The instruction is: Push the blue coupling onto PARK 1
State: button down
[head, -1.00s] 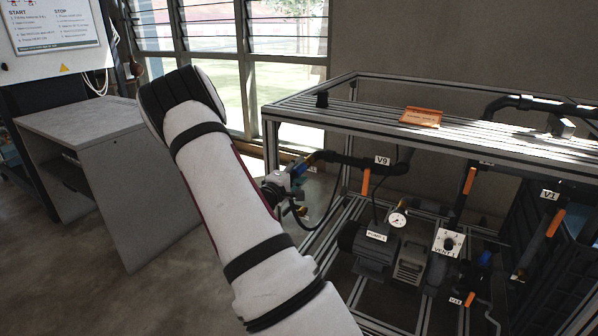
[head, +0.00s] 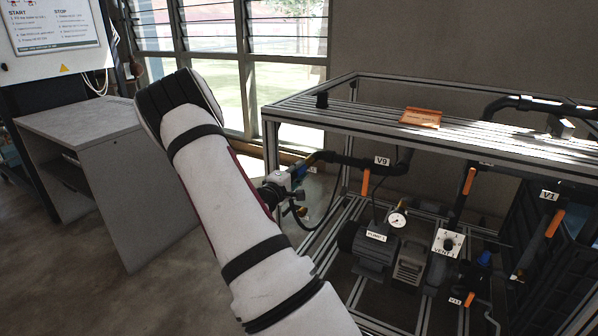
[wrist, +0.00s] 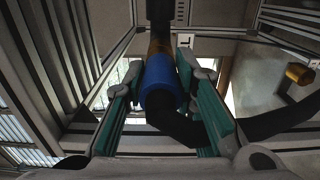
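The blue coupling (wrist: 160,78) is in the middle of the wrist view, between the green pads of my gripper (wrist: 160,62). The pads lie close along both its sides and look shut on it. A black hose (wrist: 178,125) bends away from its near end. A brass-coloured piece and a dark pipe end lie in line beyond it; I cannot tell whether they are joined. No PARK 1 label is readable.
An aluminium-profile frame (head: 430,144) with a slatted top spans the right. Inside are a pump (head: 370,247), a gauge (head: 397,219), the V9 pipe (head: 345,158) and orange-handled valves. A grey cabinet (head: 110,180) stands left, with open floor between. An orange tray (head: 420,117) is on top.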

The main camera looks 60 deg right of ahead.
aim_at(294, 174)
jog(key=shift+a, duration=0.1)
dwell(0.3)
jog(key=shift+s+a+p, duration=0.15)
jog(key=shift+a+p, duration=0.3)
jog(key=shift+a, duration=1.15)
jog(key=shift+s+a+p, duration=0.15)
jog(key=shift+a+p, duration=0.3)
jog(key=shift+a, duration=1.1)
